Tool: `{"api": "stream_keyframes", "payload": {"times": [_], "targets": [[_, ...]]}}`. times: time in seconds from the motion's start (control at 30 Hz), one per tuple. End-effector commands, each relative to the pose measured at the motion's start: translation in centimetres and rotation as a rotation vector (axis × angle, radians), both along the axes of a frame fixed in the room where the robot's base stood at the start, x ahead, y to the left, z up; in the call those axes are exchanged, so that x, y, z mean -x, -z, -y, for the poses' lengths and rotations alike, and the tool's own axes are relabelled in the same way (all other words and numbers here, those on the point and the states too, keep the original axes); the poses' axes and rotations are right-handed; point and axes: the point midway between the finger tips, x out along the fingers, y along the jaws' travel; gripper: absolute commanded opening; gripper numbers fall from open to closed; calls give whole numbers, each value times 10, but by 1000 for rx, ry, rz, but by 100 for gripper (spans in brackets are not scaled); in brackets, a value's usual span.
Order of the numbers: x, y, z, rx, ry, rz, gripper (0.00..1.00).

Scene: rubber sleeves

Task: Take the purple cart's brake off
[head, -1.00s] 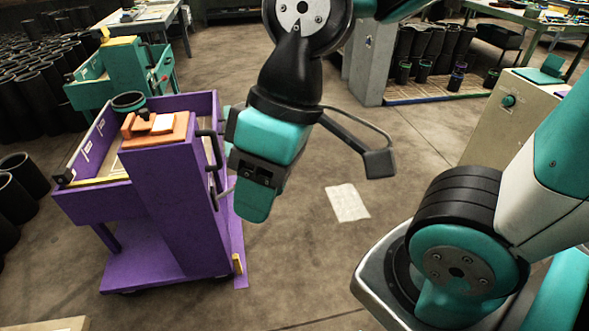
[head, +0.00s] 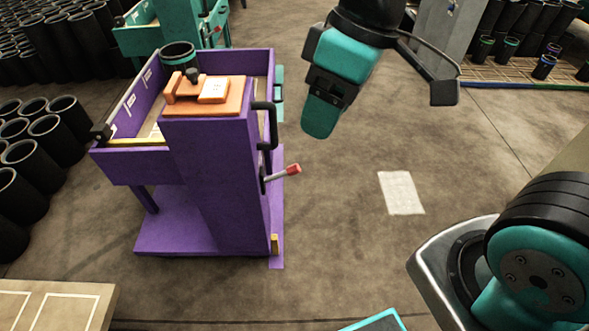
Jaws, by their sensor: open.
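The purple cart (head: 215,190) stands left of centre in the head view. A lever with a red grip (head: 287,171) sticks out to the right from the cart's right side, tilted slightly upward. A black handle (head: 265,125) is mounted just above it. My gripper (head: 320,118) is open and empty, hanging up and to the right of the lever, apart from it. Its fingers overlap in this view, so the gap between them is hidden.
An orange tray (head: 245,107) with small parts tops the cart. Black sleeves (head: 60,140) stand at left. A teal cart (head: 165,38) is behind. A pale panel (head: 60,303) is at front left. A white sheet (head: 401,192) lies on open floor at right.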

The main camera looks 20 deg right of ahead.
Motion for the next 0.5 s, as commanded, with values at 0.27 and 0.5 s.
{"api": "stream_keyframes", "payload": {"times": [0.27,0.5], "targets": [[-137,148,28,208,-292,123,57],[-205,216,44,328,-481,154,57]]}}
